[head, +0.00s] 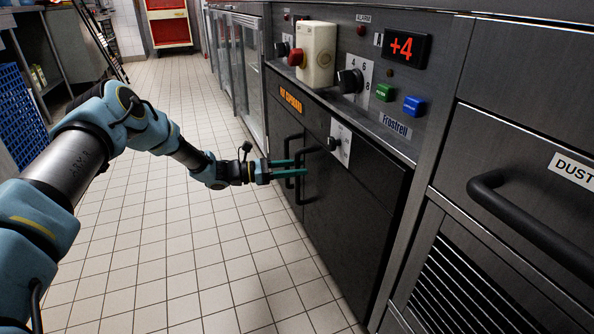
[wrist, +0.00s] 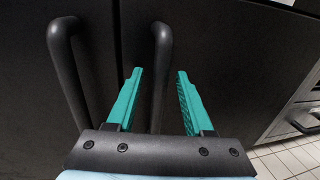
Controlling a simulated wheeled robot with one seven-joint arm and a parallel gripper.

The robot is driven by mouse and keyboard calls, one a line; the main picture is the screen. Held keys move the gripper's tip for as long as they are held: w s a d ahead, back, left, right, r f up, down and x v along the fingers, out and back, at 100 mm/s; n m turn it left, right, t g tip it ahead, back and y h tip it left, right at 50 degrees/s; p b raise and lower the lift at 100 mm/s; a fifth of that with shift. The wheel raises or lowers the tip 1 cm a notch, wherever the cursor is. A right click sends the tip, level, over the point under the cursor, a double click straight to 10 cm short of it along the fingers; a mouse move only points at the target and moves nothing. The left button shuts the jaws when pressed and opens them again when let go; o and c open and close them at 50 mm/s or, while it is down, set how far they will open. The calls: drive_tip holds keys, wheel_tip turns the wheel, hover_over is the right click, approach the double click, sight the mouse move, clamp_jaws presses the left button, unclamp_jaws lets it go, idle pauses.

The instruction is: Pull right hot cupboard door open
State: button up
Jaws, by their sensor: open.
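The hot cupboard's right door (head: 345,220) is a dark flat panel below the control panel, and it looks shut. Its black vertical bar handle (wrist: 162,50) is the right one of two in the wrist view. The left door (head: 281,125) has a matching handle (wrist: 62,55). My gripper (head: 299,168) is at the handles, with teal fingers pointing at the doors. In the wrist view my gripper (wrist: 159,74) is open, and the right handle shows between its two fingers, nearer the left one. I cannot tell whether a finger touches it.
A control panel (head: 352,117) with knobs and buttons sits above the doors. A drawer with a black handle (head: 540,222) and a louvred grille (head: 465,290) stand to the right. The tiled floor (head: 210,240) in front of the doors is clear apart from my arm.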

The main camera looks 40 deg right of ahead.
drive_tip(key=shift+s+d, duration=0.1)
drive_tip(key=shift+d, duration=0.1)
clamp_jaws()
idle(0.4)
idle(1.0)
